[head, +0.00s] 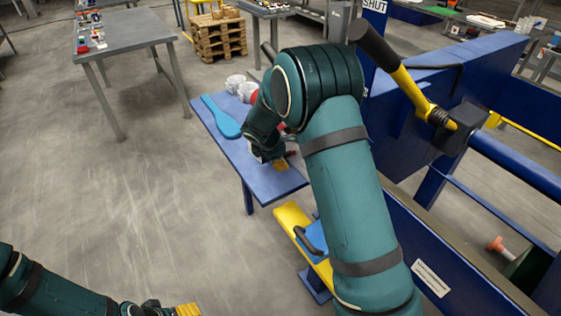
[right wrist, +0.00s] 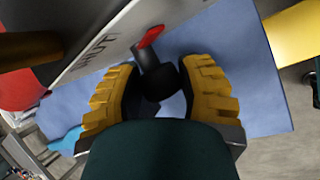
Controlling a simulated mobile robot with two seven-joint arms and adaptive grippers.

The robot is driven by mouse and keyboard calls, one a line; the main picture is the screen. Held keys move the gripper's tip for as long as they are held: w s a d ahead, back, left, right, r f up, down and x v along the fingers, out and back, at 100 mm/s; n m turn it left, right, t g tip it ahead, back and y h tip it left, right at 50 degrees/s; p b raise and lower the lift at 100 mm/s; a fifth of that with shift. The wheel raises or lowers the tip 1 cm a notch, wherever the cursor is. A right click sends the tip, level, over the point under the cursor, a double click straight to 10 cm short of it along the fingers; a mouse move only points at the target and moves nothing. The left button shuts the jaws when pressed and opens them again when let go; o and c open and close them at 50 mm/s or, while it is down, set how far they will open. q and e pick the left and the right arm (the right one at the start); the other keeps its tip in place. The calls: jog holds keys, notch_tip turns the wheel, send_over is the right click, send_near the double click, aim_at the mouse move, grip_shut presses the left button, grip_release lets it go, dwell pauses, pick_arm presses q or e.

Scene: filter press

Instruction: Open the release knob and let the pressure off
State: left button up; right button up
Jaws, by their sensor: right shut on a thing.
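The release knob (right wrist: 158,84) is black with a red tip, beside a grey plate (right wrist: 95,45) with partly hidden lettering ending in "HUT". My right gripper (right wrist: 158,80) has its yellow fingers on both sides of the knob's black body and is shut on it. In the head view, my right gripper (head: 278,163) is low over the blue table, and the knob is hidden by my arm. My left gripper (head: 185,310) shows only a yellow finger part at the bottom edge, away from the press; its opening is cut off.
The blue side table (head: 270,186) holds a light-blue paddle-shaped thing (head: 221,116) and white cups (head: 236,83). The blue press frame (head: 440,235) and a yellow lever with black grip (head: 410,88) stand to the right. The floor (head: 110,200) at left is clear.

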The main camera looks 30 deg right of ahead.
jog(key=shift+w+t+b, duration=0.1)
jog(key=shift+t+b, duration=0.6)
jog(key=shift+b, duration=0.2)
jog(key=shift+r+m+t+b, duration=0.15)
jog(key=shift+m+t+b, duration=0.15)
jog(key=shift+t+b, duration=0.4)
jog(key=shift+a+t, duration=0.1)
jog(key=shift+t, duration=0.3)
jog(key=shift+m+t+p, duration=0.35)
jog(key=shift+m+t, duration=0.15)
jog(key=shift+t, duration=0.8)
jog(key=shift+r+m+t, duration=0.1)
jog(key=shift+m+t, duration=0.2)
jog(key=shift+t, duration=0.7)
jog(key=o, duration=1.2)
jog(key=shift+s+f, duration=0.25)
jog(key=shift+f, duration=0.05)
